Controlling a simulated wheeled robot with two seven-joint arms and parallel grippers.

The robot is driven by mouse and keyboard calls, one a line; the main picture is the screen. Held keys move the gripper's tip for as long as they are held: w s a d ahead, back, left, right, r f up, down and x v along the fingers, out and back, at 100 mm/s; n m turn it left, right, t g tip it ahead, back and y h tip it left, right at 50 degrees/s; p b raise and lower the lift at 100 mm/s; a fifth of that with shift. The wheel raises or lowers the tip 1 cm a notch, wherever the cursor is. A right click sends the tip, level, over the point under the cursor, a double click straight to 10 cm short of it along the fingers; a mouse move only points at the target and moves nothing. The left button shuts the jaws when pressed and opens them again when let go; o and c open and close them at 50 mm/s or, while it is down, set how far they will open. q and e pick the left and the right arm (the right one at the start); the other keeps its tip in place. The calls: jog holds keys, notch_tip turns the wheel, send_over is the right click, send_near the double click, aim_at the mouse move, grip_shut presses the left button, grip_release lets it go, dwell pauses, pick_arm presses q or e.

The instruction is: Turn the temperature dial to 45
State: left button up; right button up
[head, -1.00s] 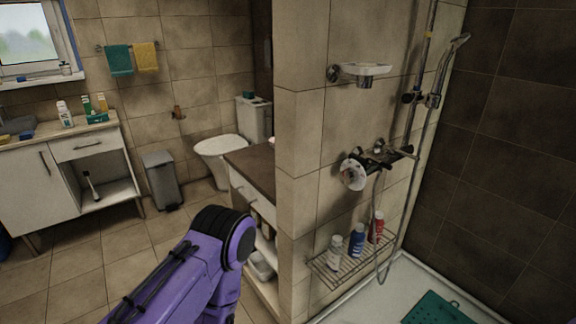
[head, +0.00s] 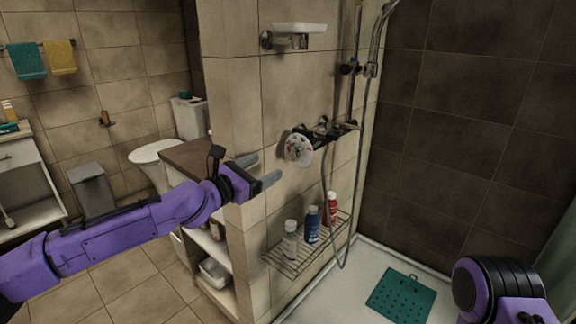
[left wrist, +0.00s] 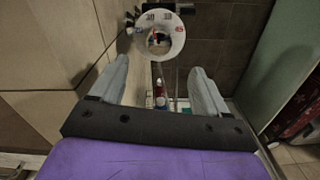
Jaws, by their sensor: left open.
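The temperature dial (head: 299,149) is a round whitish disc with markings at the near end of the dark shower mixer (head: 338,130) on the tiled wall. In the left wrist view the dial (left wrist: 177,37) shows at the top centre, with small red and dark marks around its rim; I cannot read its setting. My left gripper (head: 259,172) is open and empty, to the left of the dial and apart from it. Its two grey fingers (left wrist: 158,67) point toward the dial in the left wrist view. My right gripper is not in view.
A wire shelf (head: 290,262) with several bottles hangs below the mixer. The wall's corner edge (head: 236,105) is beside my left gripper. A shower hose (head: 343,225) hangs down, and a green mat (head: 402,297) lies on the shower floor.

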aim_at(291, 155)
pick_arm(q)
jog(key=p+x, duration=0.2)
jog(key=x, duration=0.8)
jog(key=shift+w+d, duration=0.15)
jog(key=shift+f, duration=0.1)
jog(key=c, duration=1)
